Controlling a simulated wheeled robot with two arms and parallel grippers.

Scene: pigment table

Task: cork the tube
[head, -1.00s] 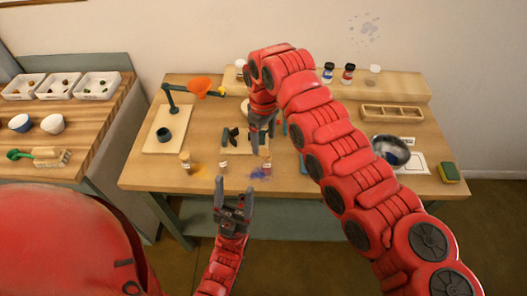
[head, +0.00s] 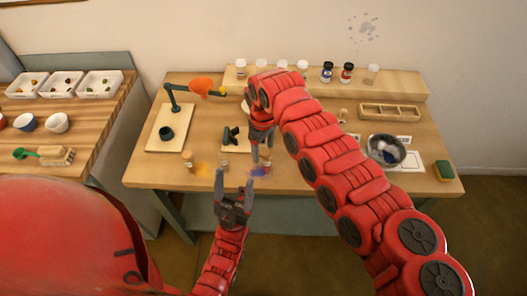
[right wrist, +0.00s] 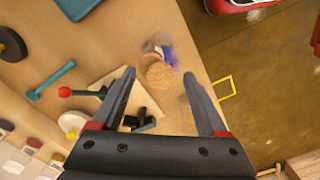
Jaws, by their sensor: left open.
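Small labelled tubes stand near the table's front edge: a left one (head: 188,160), a middle one (head: 224,166) and a right one (head: 266,167). In the right wrist view, a round, speckled, cork-brown top (right wrist: 158,75) shows between my right gripper's fingers, with a white-labelled vessel below it. I cannot tell whether it is a cork seated in the tube. My right gripper (head: 262,154) points down above the right tube; its fingers stand wide apart in the right wrist view (right wrist: 160,76). My left gripper (head: 234,180) is open and empty, in front of the middle tube.
Blue powder (head: 259,171) and orange powder (head: 203,168) lie beside the tubes. Jars (head: 327,73) line the raised back shelf.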

